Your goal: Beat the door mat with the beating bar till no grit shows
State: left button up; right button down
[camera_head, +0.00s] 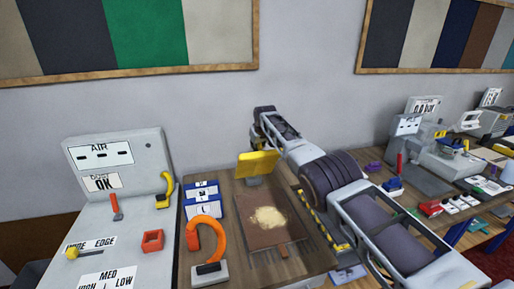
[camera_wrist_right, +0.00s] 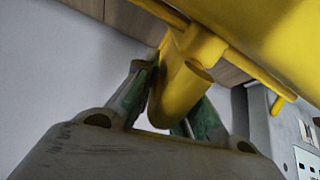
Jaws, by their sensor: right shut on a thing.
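The door mat (camera_head: 262,239) is a brown rectangle on the wooden bench, with a pale tan patch of grit (camera_head: 268,216) near its middle. The beating bar (camera_head: 257,164) is yellow, with a broad flat part that shows above the far end of the mat. In the right wrist view, my right gripper (camera_wrist_right: 174,98) is shut on the yellow round handle of the beating bar (camera_wrist_right: 182,92), between its green-padded fingers. In the head view, the fingertips are hidden; my right arm reaches in from the lower right. My left gripper is not in view.
Left of the mat stand an orange curved handle (camera_head: 219,236) and a blue-and-white box (camera_head: 203,201). Farther left is a grey machine (camera_head: 118,165) with levers. A cluttered bench with a red block (camera_head: 430,208) lies right of my arm. A wall stands behind.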

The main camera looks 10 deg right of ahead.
jog(key=shift+w+r, duration=0.15)
jog(key=shift+r, duration=0.2)
jog(key=c, duration=1.4)
grip_release()
jog(key=shift+f, duration=0.1)
jog(key=shift+s+r, duration=0.45)
jog(key=shift+s+r, duration=0.25)
jog(key=shift+v, duration=4.85)
jog(key=shift+s, duration=0.1)
